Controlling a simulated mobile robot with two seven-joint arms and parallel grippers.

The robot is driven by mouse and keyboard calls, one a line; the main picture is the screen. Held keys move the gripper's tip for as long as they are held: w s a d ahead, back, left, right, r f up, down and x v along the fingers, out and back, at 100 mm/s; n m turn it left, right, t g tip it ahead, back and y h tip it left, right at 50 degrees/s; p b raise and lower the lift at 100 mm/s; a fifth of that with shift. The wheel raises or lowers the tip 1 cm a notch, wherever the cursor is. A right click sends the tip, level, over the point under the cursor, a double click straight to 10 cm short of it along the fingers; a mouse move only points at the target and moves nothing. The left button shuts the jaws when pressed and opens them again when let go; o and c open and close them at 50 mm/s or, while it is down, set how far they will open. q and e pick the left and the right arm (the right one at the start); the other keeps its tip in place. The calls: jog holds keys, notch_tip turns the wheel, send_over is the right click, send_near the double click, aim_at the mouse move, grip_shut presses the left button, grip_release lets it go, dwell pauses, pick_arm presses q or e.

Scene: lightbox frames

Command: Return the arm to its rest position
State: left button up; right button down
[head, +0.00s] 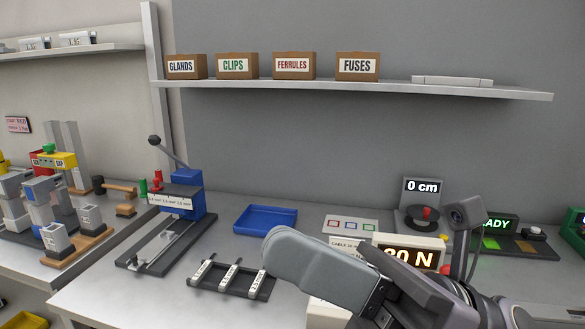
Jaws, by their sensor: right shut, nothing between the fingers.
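My right arm (480,308) comes in from the lower right over the bench. Its right gripper (279,250) is shut and empty. The grey rounded fingers point left, raised above the bench between the blue tray and the small black rack. They hide part of the bench and of the cable card behind them. My left gripper is not in view.
Around the right arm are a blue tray (265,220), a black rack (232,281) with several white-labelled pieces, and a display reading about 20 N (408,251). A blue lever press (182,200) stands left. Labelled boxes (294,66) sit on the shelf above.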

jog(key=w+d+f+m+t+h, duration=0.4)
jog(key=m+t, duration=0.3)
jog(key=m, duration=0.4)
jog(key=w+d+f+m+t+h, duration=0.3)
jog(key=w+m+t+h, duration=0.3)
jog(key=m, duration=0.4)
jog(key=w+d+f+m+t+h, duration=0.3)
jog(key=d+m+t+h, duration=0.15)
jog(key=m+t, duration=0.5)
jog(key=d+f+m+g+h, duration=0.3)
jog(key=f+m+h, duration=0.15)
jog(key=f, duration=0.35)
jog(key=d+f+m+g+h, duration=0.3)
jog(key=f+m+g, duration=0.1)
jog(key=f+m, duration=0.25)
jog(key=s+d+f+m+g+h, duration=0.1)
jog(key=s+d+f+m+g, duration=0.1)
jog(key=s+f+m+g, duration=0.55)
jog(key=s+d+f+g+h, duration=0.1)
jog(key=s+d+f+g, duration=0.25)
jog(key=s+f, duration=0.85)
jog(key=w+a+f+t+y+p, duration=0.1)
jog(key=w+a+f+t+y, duration=0.1)
jog(key=w+f+t, duration=0.4)
jog(key=shift+a+f+n+t+p, duration=0.3)
jog(key=shift+a+t+p, duration=0.05)
jog(key=shift+a, duration=0.45)
